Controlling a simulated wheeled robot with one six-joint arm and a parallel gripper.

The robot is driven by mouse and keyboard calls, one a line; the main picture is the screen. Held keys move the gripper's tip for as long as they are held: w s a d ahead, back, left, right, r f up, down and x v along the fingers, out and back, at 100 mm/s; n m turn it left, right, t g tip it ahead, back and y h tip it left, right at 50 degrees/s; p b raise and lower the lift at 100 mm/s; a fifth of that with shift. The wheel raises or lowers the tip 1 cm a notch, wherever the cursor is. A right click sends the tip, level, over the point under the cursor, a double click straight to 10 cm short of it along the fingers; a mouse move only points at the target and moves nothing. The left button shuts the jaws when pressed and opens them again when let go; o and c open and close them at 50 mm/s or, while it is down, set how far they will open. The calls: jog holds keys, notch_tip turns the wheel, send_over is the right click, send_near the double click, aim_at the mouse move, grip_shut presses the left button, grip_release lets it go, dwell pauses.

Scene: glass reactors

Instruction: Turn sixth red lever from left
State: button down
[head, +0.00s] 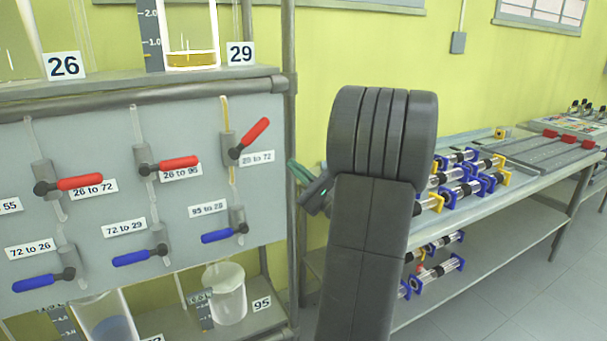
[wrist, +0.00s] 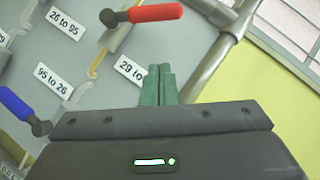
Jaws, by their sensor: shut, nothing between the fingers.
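Three red levers show on the grey panel (head: 185,200) in the head view. The left one (head: 80,183) and middle one (head: 178,162) lie nearly level. The rightmost one (head: 255,132), by the label "29 to 72", slants up to the right. It also shows at the top of the wrist view (wrist: 155,13). The panel's left part is out of view, so I cannot count from its left end. My gripper (head: 296,170) is right of the panel's edge, its green fingers pointing toward the panel. In the wrist view the fingers (wrist: 158,85) are shut and empty, below the rightmost lever and apart from it in the picture.
Blue levers (head: 225,236) sit in a row below the red ones. A metal post (head: 289,80) stands at the panel's right edge. Glass vessels stand above and below the panel. A bench (head: 530,185) with blue and yellow-ended cylinders runs along the right.

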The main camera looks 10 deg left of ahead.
aim_at(249, 138)
jog(key=w+a+r, duration=0.1)
jog(key=a+r, duration=0.4)
jog(key=a, duration=0.1)
jog(key=shift+w+a+r+p, duration=0.2)
jog(key=shift+p, duration=0.2)
